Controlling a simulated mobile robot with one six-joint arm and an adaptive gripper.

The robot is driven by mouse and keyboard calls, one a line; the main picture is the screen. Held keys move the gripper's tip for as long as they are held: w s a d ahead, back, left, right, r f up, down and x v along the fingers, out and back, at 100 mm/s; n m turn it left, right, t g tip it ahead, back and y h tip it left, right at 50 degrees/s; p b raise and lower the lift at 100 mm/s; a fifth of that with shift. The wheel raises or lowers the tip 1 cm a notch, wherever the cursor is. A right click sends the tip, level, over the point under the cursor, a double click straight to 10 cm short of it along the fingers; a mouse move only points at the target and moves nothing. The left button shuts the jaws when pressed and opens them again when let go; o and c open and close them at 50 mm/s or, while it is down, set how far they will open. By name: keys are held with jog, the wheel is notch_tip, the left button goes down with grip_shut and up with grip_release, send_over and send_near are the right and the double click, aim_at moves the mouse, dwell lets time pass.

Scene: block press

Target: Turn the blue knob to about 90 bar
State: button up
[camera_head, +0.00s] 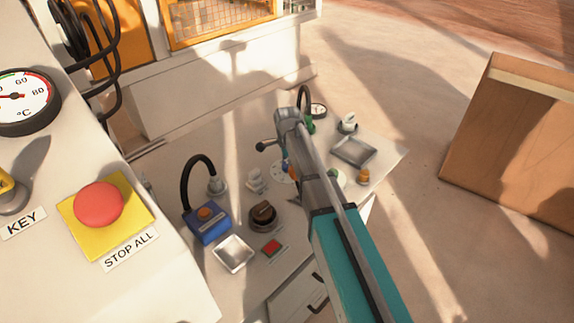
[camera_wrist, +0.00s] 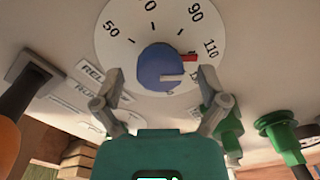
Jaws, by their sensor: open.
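In the wrist view the blue knob (camera_wrist: 160,66) sits at the centre of a white dial (camera_wrist: 130,38) with numbers including 50, 90 and 110. A white bar on the knob points right, below the 110. A red mark lies at the knob's edge near 110. My gripper (camera_wrist: 160,76) is open, with one finger on each side of the knob; I cannot tell whether they touch it. In the head view my arm partly covers the white dial (camera_head: 277,174), and the gripper's fingers cannot be made out.
A green-based part (camera_wrist: 278,130) and another green fitting stand right of the knob; an orange-and-black handle (camera_wrist: 15,95) is on the left. A red stop button (camera_head: 99,203) is left.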

jog(key=shift+a, duration=0.1)
jog(key=c, duration=1.2)
jog(key=shift+o, duration=0.2)
jog(key=shift+n, duration=0.5)
jog(key=n, duration=0.9)
jog(key=shift+n, duration=0.3)
jog(key=o, duration=1.2)
jog(key=shift+c, duration=0.2)
